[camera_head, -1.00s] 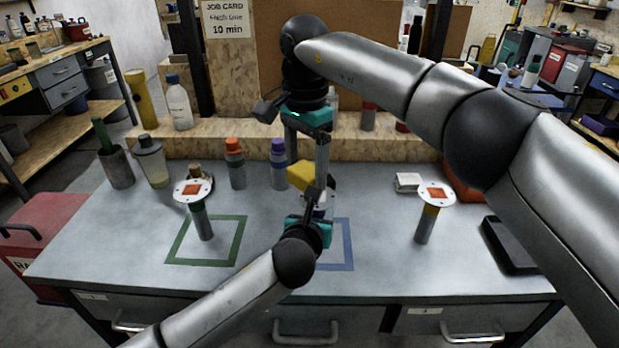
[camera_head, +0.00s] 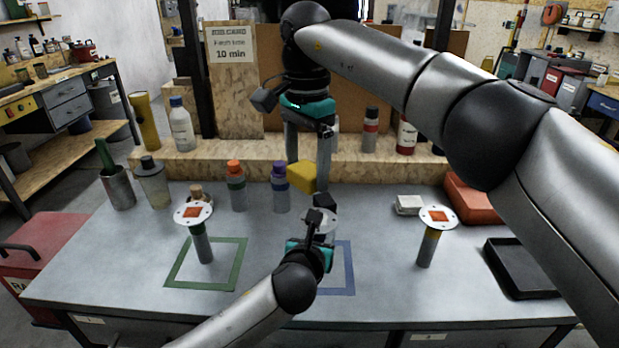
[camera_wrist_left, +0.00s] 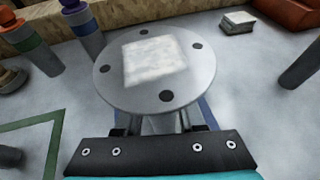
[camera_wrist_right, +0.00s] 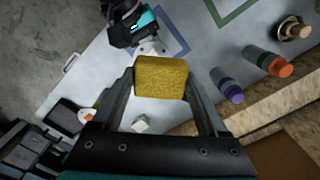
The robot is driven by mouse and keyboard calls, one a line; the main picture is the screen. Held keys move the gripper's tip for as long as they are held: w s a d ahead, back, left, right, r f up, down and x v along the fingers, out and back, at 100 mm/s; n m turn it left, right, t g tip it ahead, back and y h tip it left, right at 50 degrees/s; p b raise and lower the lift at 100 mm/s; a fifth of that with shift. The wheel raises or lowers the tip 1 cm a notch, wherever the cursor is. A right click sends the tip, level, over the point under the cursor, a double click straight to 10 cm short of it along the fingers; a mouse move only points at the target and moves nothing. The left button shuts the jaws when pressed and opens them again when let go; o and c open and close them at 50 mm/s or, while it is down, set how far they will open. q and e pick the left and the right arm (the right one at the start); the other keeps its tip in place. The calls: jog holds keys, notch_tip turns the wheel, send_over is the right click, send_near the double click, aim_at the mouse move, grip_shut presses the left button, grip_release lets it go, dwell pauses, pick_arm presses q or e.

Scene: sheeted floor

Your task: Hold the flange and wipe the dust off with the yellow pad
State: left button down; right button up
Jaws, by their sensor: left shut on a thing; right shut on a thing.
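My left gripper (camera_head: 320,218) is shut on a grey flange, holding it upright over the blue square outline (camera_head: 346,270). In the left wrist view the flange's round top (camera_wrist_left: 115,85) has several bolt holes and a pale, whitish square patch (camera_wrist_left: 155,60). My right gripper (camera_head: 307,178) is shut on the yellow pad (camera_wrist_right: 160,77). The pad also shows in the head view (camera_head: 301,177), above and behind the flange, apart from it. The left gripper partly hides the flange in the head view.
Two other flanges with orange squares stand at the left (camera_head: 193,213) and right (camera_head: 438,216); the left one is in a green outline (camera_head: 238,262). Capped bottles (camera_head: 237,190) stand behind. A black tray (camera_head: 522,270), a pale block (camera_head: 408,205) and a red box (camera_head: 475,200) are right.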

aim_at(330, 220)
jog(key=shift+f, duration=0.15)
jog(key=shift+f, duration=3.45)
jog(key=shift+d+f, duration=0.2)
jog(key=shift+f, duration=0.2)
jog(key=shift+d+f, duration=0.1)
jog(key=shift+d, duration=1.8)
jog(key=shift+a, duration=2)
jog(key=shift+a+r, duration=0.15)
jog(key=shift+r, duration=3.95)
